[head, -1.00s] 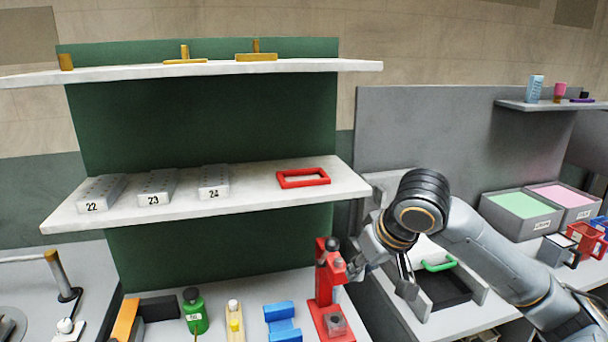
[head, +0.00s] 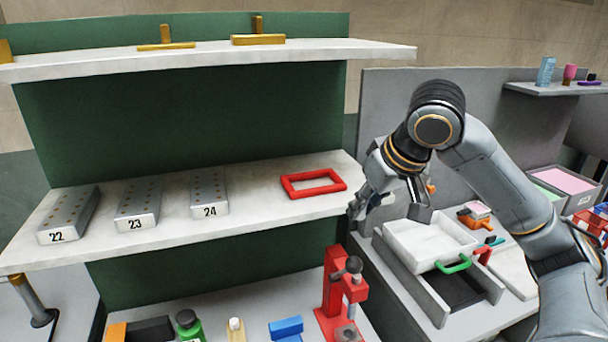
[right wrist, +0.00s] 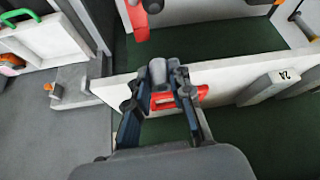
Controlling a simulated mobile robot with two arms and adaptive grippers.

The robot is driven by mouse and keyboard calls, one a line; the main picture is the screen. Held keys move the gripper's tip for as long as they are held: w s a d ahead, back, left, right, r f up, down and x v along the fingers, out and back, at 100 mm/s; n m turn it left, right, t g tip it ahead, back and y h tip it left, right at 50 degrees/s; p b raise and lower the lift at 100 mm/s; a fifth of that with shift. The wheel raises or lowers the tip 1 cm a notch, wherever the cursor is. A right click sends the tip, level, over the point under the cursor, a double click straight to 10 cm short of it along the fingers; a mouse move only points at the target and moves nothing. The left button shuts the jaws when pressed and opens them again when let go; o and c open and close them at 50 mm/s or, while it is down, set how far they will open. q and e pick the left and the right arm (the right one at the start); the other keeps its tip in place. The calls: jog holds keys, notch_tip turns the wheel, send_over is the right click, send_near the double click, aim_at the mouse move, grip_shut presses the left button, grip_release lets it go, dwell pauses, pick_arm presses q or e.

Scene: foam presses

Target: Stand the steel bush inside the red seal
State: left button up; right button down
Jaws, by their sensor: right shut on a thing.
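The red seal (head: 313,189) is a flat, rounded rectangular ring lying on the middle white shelf, near its right end. My right gripper (head: 360,207) is just right of the shelf end in the head view, apart from the seal. In the right wrist view my right gripper (right wrist: 160,88) is shut on the steel bush (right wrist: 158,70), a short grey cylinder. The red seal (right wrist: 185,99) shows behind the fingers there, partly hidden by them. The bush cannot be made out clearly in the head view. My left gripper is not in view.
Grey numbered blocks (head: 136,206) stand left on the same shelf. An upper shelf (head: 205,60) with brass pieces hangs above. A red press (head: 335,290) stands below the shelf's right end. A white tray with a green handle (head: 425,243) is at right. The shelf around the seal is clear.

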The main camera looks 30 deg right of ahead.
aim_at(311, 184)
jog(key=w+p, duration=0.1)
jog(key=w, duration=0.1)
jog(key=w+p, duration=0.1)
jog(key=w, duration=0.2)
jog(key=w+r+p, duration=0.1)
jog(key=w, duration=0.1)
jog(key=shift+w+d, duration=0.1)
jog(key=shift+w, duration=0.1)
jog(key=w, duration=0.3)
jog(key=shift+w+f, duration=0.25)
jog(key=shift+w, duration=0.15)
jog(key=w, duration=0.1)
jog(key=w+p, duration=0.1)
jog(key=w, duration=0.1)
jog(key=shift+w+d+r, duration=0.1)
jog(key=shift+w+d, duration=0.05)
jog(key=shift+d, duration=0.05)
jog(key=shift+w+f, duration=0.7)
jog(key=shift+w, duration=0.1)
jog(key=shift+w+f, duration=0.15)
jog(key=shift+f, duration=0.2)
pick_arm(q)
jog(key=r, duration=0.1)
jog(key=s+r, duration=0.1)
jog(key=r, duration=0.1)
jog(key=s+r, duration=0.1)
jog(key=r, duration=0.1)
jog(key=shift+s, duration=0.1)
